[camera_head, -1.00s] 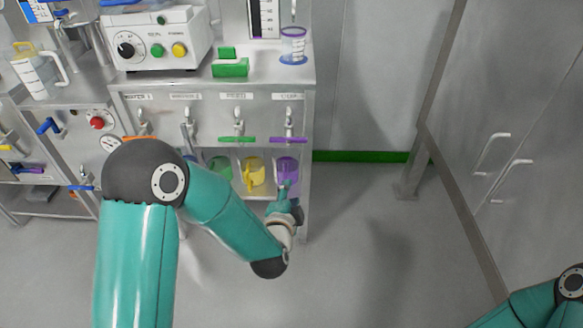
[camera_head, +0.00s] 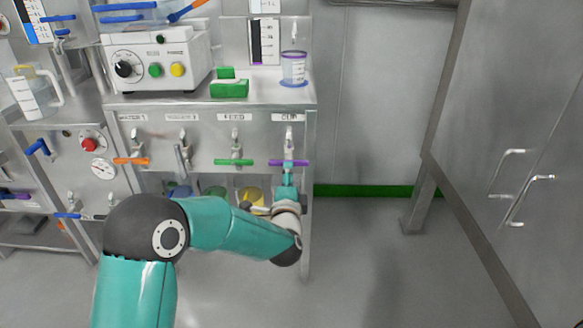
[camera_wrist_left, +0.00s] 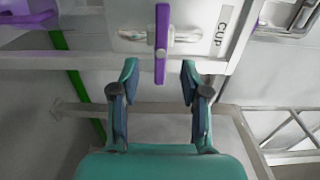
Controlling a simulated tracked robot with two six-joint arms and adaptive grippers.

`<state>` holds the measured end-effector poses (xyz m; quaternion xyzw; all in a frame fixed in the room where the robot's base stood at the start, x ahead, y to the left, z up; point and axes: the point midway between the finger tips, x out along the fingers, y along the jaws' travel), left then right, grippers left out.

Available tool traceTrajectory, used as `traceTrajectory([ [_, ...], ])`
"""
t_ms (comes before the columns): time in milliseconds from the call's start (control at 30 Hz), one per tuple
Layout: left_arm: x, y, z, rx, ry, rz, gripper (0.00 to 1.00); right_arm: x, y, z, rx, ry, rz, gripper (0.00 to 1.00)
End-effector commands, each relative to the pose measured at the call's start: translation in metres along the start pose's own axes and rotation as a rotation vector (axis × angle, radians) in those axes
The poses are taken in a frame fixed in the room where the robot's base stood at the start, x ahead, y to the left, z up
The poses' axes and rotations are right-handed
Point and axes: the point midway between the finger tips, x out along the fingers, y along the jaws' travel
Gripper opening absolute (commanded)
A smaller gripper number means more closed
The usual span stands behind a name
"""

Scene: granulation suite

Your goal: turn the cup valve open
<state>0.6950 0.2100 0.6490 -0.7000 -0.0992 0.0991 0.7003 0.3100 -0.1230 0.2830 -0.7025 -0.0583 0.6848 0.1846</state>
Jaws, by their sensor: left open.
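The cup valve is the rightmost tap (camera_head: 289,140) on the steel panel, under the "CUP" label (camera_head: 289,117). Its purple handle (camera_head: 300,162) lies crosswise in the head view. My left gripper (camera_head: 288,180) is just below the handle, its fingertips close to it. In the left wrist view, the gripper (camera_wrist_left: 160,80) is open, and one end of the purple handle (camera_wrist_left: 161,45) shows between the fingertips, apart from both. Depth and any contact are hard to tell. My right gripper is out of view.
Other taps with an orange handle (camera_head: 131,161) and a green handle (camera_head: 233,162) are to the left. A yellow tub (camera_head: 250,196) sits below. A clear measuring cup (camera_head: 293,68) stands on the counter above. The floor to the right is free.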

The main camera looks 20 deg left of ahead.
Motion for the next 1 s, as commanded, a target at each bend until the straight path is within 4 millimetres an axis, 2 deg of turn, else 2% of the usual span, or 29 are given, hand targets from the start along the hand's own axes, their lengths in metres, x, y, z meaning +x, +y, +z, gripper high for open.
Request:
traceTrajectory([
  [100,0.025,0.003,0.001,-0.002,-0.002,-0.001,0.46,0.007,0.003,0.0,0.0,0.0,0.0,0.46],
  [333,0.055,0.002,-0.001,-0.001,0.0,-0.001,0.46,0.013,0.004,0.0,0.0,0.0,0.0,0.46],
  [500,0.065,0.001,-0.001,-0.001,0.001,0.0,0.46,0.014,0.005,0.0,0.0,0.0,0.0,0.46],
  [800,0.067,0.001,-0.001,-0.001,0.002,0.001,0.46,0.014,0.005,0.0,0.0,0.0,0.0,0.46],
  [833,0.067,0.001,-0.001,-0.001,0.002,0.001,0.44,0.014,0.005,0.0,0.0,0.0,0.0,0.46],
  [1000,0.067,0.0,-0.001,-0.001,0.002,0.001,0.16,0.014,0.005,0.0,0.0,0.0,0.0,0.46],
])
